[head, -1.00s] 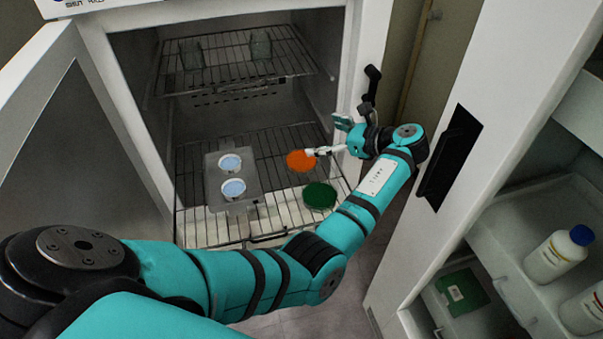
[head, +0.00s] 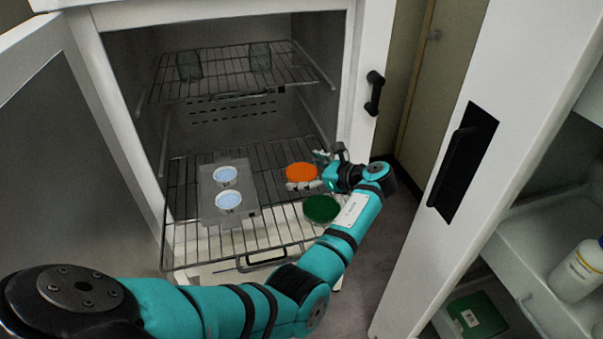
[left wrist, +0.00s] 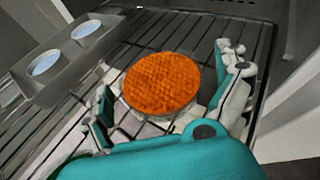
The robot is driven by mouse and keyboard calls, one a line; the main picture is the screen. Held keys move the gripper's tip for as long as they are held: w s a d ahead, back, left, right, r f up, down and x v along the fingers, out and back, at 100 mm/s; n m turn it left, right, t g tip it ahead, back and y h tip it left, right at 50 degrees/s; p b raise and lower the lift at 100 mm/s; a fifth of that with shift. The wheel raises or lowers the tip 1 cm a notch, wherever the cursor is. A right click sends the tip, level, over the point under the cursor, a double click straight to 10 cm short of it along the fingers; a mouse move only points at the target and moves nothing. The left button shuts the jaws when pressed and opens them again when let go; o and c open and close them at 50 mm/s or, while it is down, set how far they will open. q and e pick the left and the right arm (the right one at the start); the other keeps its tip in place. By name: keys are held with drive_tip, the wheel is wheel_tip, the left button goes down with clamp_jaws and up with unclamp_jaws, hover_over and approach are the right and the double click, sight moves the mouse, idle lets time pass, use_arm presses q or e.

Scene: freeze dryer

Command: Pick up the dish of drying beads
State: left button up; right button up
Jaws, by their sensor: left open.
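A round dish of orange beads (head: 301,173) sits on the lower wire shelf (head: 285,232) of the open chamber. A similar round dish of green beads (head: 321,208) sits in front of it on the same shelf. My left gripper (head: 310,176) reaches in from the right side of the chamber. In the left wrist view, its open fingers (left wrist: 170,112) lie on either side of the orange dish (left wrist: 162,80), with no clear grip on it. The near lower part of the orange dish is partly hidden by the gripper. My right gripper is not in view.
A grey tray (head: 207,214) with two pale blue-white round pieces (head: 228,201) lies left of the dishes. The upper shelf (head: 225,82) holds two dark glassy items. The open door (head: 50,190) stands left; a white cabinet door (head: 455,130) stands right.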

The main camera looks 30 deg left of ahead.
use_arm(q)
drive_tip(key=shift+a+f, duration=0.2)
drive_tip(key=shift+a, duration=0.15)
drive_tip(key=shift+c, duration=0.3)
drive_tip(key=c, duration=0.9)
drive_tip(key=shift+c, duration=0.4)
drive_tip(key=shift+r, duration=0.15)
